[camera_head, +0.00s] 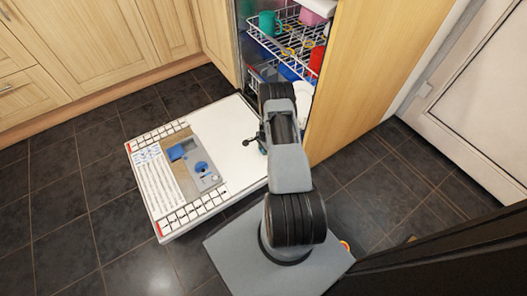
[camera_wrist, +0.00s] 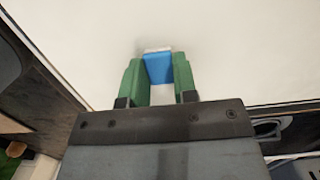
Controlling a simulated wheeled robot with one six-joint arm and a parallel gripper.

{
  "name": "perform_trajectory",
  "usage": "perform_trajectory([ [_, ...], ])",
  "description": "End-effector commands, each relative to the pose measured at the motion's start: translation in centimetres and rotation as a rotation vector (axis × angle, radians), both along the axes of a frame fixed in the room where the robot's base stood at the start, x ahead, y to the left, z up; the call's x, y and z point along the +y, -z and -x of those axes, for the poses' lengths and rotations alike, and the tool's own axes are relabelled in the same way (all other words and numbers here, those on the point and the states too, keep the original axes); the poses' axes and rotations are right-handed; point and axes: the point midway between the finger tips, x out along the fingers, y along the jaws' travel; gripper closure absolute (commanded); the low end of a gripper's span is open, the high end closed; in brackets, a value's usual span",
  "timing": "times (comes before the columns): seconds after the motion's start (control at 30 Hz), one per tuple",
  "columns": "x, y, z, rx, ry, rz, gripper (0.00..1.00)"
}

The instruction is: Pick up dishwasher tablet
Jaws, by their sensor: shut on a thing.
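The dishwasher tablet (camera_wrist: 158,68), blue with a whitish far edge, shows in the wrist view between the two green fingers of my gripper (camera_wrist: 159,78). My gripper is shut on it, with a finger at each side. A pale surface lies behind the tablet; I cannot tell whether the tablet touches it. In the head view my arm hides the tablet and the fingertips.
The dishwasher door (camera_head: 228,130) is folded down, with a detergent dispenser (camera_head: 202,172) and its blue lid (camera_head: 176,152). Racks with dishes (camera_head: 290,48) stand inside. A wooden panel (camera_head: 360,70) rises at right. Dark floor tiles (camera_head: 60,210) are clear at left.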

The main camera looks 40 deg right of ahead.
Motion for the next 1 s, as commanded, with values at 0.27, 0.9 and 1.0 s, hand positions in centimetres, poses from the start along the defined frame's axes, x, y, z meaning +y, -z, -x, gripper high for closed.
perform_trajectory([
  [0.27, 0.0, 0.0, 0.0, 0.0, 0.0, 0.0, 0.96],
  [0.9, 1.2, -8.6, 3.8, 0.001, 0.002, -0.001, 0.96],
  [1.0, 1.9, -10.2, 5.7, 0.003, 0.002, -0.002, 0.96],
])
